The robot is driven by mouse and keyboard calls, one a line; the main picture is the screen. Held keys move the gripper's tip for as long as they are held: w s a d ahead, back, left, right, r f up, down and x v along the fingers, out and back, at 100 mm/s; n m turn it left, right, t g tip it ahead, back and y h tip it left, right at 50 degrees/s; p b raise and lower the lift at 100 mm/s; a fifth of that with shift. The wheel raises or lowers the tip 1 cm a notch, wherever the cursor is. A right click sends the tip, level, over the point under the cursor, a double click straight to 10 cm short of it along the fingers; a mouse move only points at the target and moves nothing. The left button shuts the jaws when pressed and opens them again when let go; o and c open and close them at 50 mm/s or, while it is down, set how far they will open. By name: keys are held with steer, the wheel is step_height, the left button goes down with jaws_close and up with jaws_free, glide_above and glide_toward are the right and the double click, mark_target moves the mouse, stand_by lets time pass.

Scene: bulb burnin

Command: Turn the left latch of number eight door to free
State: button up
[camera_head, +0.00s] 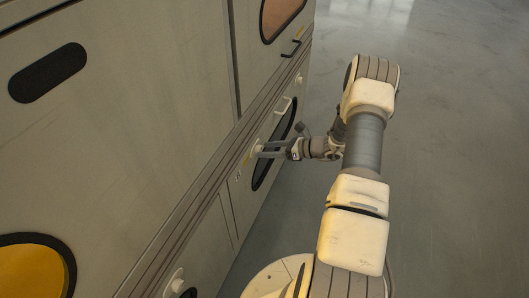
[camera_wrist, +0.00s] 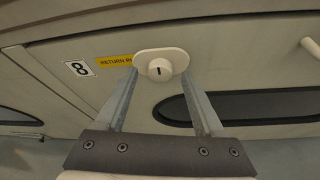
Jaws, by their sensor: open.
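The number eight door, with a black "8" label (camera_wrist: 78,68) and a yellow label (camera_wrist: 112,61) partly hidden by a finger, fills the wrist view. Its white latch (camera_wrist: 160,70) is a round knob on an oval plate, with a short dark mark standing upright in the wrist view. My gripper (camera_wrist: 160,82) is open, with one finger on each side of the knob; I cannot tell whether they touch it. In the head view my gripper (camera_head: 258,150) reaches the cabinet face at this latch, which is largely hidden by the fingers.
The door has a dark oval window (camera_head: 275,148) and a pale handle (camera_head: 283,105). Another pale knob (camera_head: 299,79) is farther along. A nearer knob (camera_head: 176,279) sits low on the cabinet. The floor (camera_head: 450,150) to the right is clear.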

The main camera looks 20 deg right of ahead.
steer(key=shift+x, duration=0.75)
jaws_close()
stand_by(0.9)
